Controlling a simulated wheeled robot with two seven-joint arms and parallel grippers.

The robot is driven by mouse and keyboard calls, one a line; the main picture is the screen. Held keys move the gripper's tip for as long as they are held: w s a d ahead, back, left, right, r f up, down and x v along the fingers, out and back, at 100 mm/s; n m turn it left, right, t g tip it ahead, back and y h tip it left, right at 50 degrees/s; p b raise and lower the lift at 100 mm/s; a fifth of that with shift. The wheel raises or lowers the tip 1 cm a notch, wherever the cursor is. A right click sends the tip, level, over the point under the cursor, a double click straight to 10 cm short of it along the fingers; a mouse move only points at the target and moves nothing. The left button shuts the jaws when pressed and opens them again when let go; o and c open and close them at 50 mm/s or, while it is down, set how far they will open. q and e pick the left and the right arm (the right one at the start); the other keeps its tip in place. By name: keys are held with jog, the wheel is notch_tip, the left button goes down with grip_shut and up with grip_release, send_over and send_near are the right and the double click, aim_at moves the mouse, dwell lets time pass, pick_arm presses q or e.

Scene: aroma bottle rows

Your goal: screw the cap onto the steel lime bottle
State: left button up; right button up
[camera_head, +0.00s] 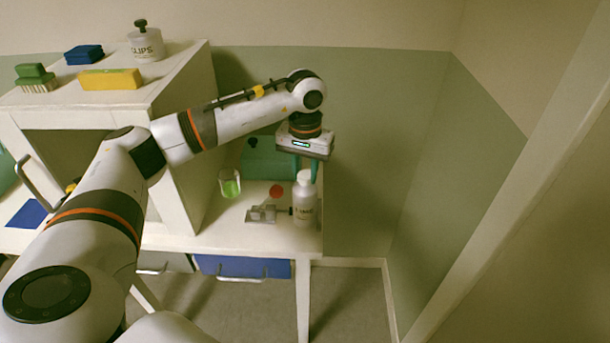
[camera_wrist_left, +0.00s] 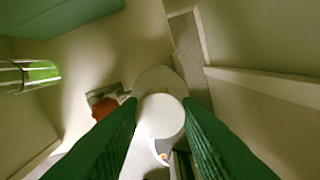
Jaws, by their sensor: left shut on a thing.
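The pale bottle (camera_head: 304,208) stands upright near the right front edge of the table. Its small label text is too blurred to read. A white cap (camera_wrist_left: 160,116) is between the green fingers of my left gripper (camera_wrist_left: 160,103), which is shut on it. In the head view the left gripper (camera_head: 306,172) points down from above, with the cap (camera_head: 303,177) over the bottle's neck. In the wrist view the bottle's shoulder (camera_wrist_left: 158,78) shows behind the cap. I cannot tell whether the cap is seated on the thread. My right gripper is not in view.
A grey metal clamp (camera_head: 262,214) sits just left of the bottle. A green box (camera_head: 262,160) is at the back. A white shelf unit (camera_head: 184,85) rises at left.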

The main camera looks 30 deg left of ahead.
pick_arm(q)
jog(key=m+b, duration=0.1)
jog(key=m, duration=0.3)
jog(key=shift+f, duration=0.1)
jog(key=shift+m, duration=0.9)
jog(key=o, duration=0.9)
